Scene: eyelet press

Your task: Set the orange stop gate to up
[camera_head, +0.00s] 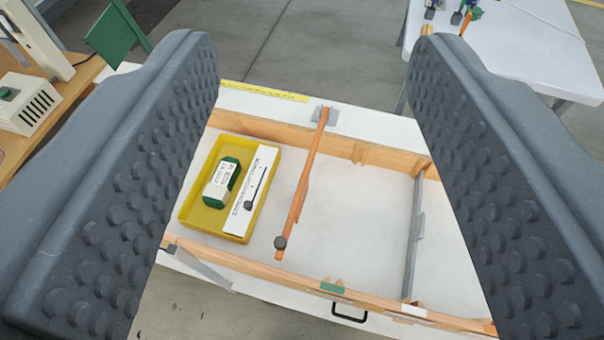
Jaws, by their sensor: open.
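The orange stop gate (304,185) is a long thin bar in the middle of the wood-framed bay. My gripper (315,45) is wide open and empty. Its two grey, bumpy fingers frame the left and right of the picture, and the gate shows between them, apart from both.
A yellow tray (186,212) left of the gate holds a green-and-white block (222,182) and a white slider plate (253,190). A grey bar (415,235) crosses the bay on the right. A black handle (349,313) is at the near edge. White floor beside the gate is clear.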

